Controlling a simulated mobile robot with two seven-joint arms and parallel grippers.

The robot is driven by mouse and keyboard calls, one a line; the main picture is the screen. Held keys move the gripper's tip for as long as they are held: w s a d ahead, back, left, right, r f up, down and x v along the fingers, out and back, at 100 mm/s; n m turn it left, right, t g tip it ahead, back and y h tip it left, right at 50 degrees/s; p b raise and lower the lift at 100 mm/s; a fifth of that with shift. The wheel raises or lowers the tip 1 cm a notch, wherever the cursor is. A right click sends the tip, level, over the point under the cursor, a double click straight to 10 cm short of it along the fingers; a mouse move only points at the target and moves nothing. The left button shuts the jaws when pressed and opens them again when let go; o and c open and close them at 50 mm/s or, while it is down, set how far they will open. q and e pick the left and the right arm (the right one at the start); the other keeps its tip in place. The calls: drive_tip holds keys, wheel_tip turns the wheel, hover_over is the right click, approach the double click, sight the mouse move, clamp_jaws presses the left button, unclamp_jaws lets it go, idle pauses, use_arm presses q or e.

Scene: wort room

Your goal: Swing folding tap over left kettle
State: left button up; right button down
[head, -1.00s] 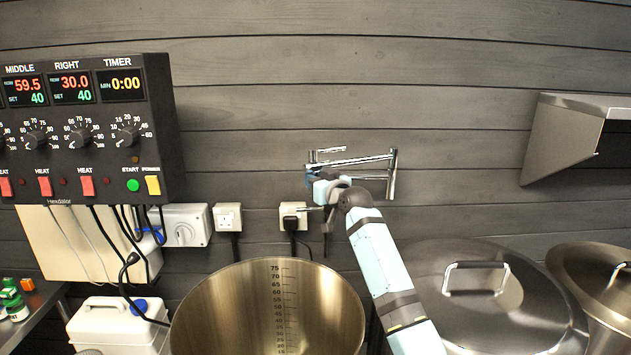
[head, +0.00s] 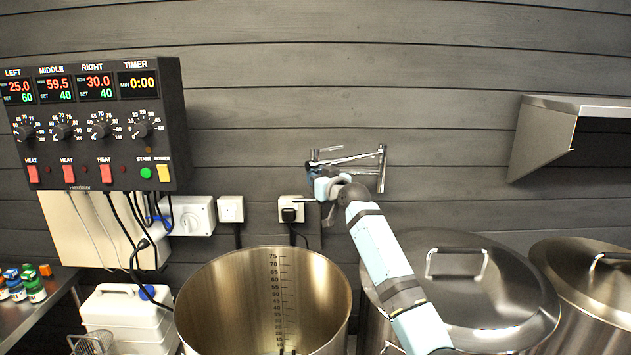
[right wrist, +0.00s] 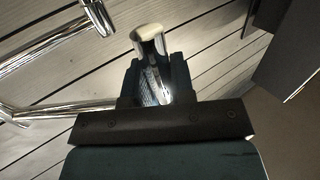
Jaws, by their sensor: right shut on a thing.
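The chrome folding tap (head: 350,158) is mounted on the dark plank wall, its jointed arm reaching left from an upright wall piece. My right gripper (head: 318,182) is at the tap's left end, in front of the wall. In the right wrist view my gripper (right wrist: 152,85) is shut on an upright chrome piece of the tap (right wrist: 148,38); other chrome tubes of the tap show at the left. The left kettle (head: 200,300) is an open steel pot with a volume scale inside. The tap's held end appears above its right rim; exact depth is unclear. My left gripper is out of view.
Two lidded steel kettles (head: 480,290) (head: 590,275) stand at the right. A control box (head: 95,125) with cables hangs at the left. A socket with a black plug (head: 291,210) sits below the tap. A steel shelf (head: 560,130) juts out at right.

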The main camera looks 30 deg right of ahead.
drive_tip(key=shift+s, duration=0.15)
drive_tip(key=c, duration=1)
unclamp_jaws()
drive_tip(key=shift+w, duration=0.2)
use_arm(q)
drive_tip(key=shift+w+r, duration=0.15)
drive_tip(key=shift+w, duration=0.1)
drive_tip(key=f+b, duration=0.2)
drive_tip(key=b, duration=0.1)
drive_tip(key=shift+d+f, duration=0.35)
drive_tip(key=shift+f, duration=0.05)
use_arm(e)
drive_tip(key=s, duration=1.4)
drive_tip(key=shift+d, duration=0.3)
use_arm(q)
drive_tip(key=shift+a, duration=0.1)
